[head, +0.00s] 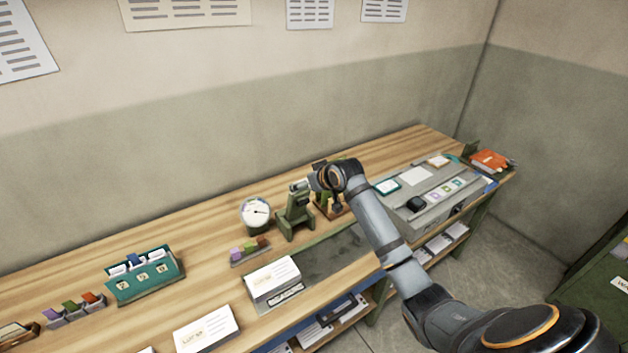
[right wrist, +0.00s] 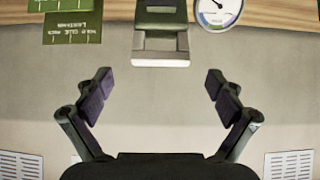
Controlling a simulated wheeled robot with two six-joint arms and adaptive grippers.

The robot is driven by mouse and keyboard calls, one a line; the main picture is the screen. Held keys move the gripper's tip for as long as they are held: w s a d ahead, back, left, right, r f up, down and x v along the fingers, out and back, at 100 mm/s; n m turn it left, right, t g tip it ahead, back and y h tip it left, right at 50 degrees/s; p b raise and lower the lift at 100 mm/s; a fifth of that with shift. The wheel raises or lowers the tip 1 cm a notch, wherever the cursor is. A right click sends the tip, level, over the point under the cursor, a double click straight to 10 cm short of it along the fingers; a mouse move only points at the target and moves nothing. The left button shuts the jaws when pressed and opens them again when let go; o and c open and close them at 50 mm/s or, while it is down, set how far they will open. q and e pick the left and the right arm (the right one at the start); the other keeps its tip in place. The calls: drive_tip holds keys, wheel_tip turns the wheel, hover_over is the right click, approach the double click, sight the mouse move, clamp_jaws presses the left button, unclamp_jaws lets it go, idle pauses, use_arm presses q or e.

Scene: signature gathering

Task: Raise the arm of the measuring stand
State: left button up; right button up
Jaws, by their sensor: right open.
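The measuring stand, as far as I can tell, is the green upright device (head: 296,212) in the middle of the bench in the head view. Its upper part (head: 300,187) rises toward the wall. In the right wrist view, what looks like the stand (right wrist: 160,15) is at the top, cut off by the frame edge. My right gripper (right wrist: 160,80) is open and empty, its fingers apart from the stand. In the head view the end of my right arm (head: 335,177) is just right of the stand, its fingers hard to make out. My left gripper is not in view.
A round dial gauge (head: 256,212) stands left of the stand. A green item (head: 330,205) is close on its right, partly behind my arm. Colored blocks (head: 250,250) and a paper stack (head: 273,281) lie in front. A grey case (head: 435,195) fills the right end.

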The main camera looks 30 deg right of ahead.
drive_tip(key=v, duration=0.6)
drive_tip(key=shift+s+r, duration=0.15)
drive_tip(key=shift+s, duration=0.05)
